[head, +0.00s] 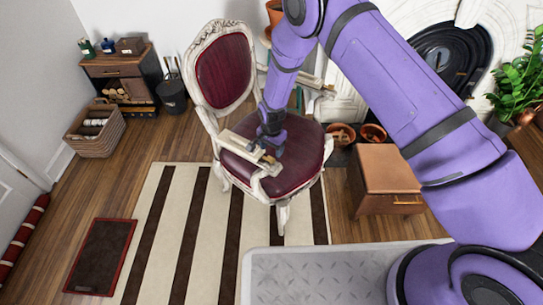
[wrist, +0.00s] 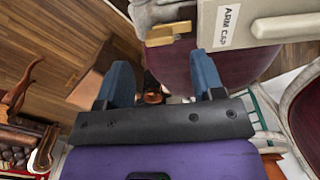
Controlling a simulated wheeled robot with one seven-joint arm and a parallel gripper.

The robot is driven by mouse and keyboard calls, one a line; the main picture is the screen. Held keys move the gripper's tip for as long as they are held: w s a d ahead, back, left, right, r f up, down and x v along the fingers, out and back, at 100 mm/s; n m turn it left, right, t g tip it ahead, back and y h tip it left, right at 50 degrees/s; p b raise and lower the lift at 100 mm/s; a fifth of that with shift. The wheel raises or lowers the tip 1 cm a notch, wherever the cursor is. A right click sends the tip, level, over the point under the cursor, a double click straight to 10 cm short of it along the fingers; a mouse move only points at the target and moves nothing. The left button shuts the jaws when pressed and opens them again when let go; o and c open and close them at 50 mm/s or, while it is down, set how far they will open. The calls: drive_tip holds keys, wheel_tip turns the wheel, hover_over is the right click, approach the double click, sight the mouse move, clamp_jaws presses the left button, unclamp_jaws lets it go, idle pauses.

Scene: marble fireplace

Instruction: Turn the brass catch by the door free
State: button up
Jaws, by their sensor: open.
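A white carved chair (head: 223,65) with a dark red seat stands on the striped rug. A small brass catch (wrist: 168,34) shows in the wrist view, at the edge of a pale chair arm beside a part labelled ARM CAP (wrist: 228,28). In the head view the arm cap (head: 236,141) lies along the chair's near-left arm, with small brass-coloured bits (head: 267,159) close to my gripper (head: 274,151). In the wrist view my gripper (wrist: 162,72) is open, its blue fingers apart with nothing between them. The catch is ahead of them, apart from both fingers.
A brown cabinet (head: 388,196) stands right of the chair, near terracotta pots (head: 341,134). A wicker basket (head: 95,138), a low shelf (head: 117,68) and a dark bucket (head: 172,96) stand at the back left. A grey door (head: 14,195) is at the left edge.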

sight(269, 159)
drive_tip(key=shift+f, duration=2.4)
drive_tip(key=c, duration=0.9)
drive_tip(key=shift+c, duration=0.2)
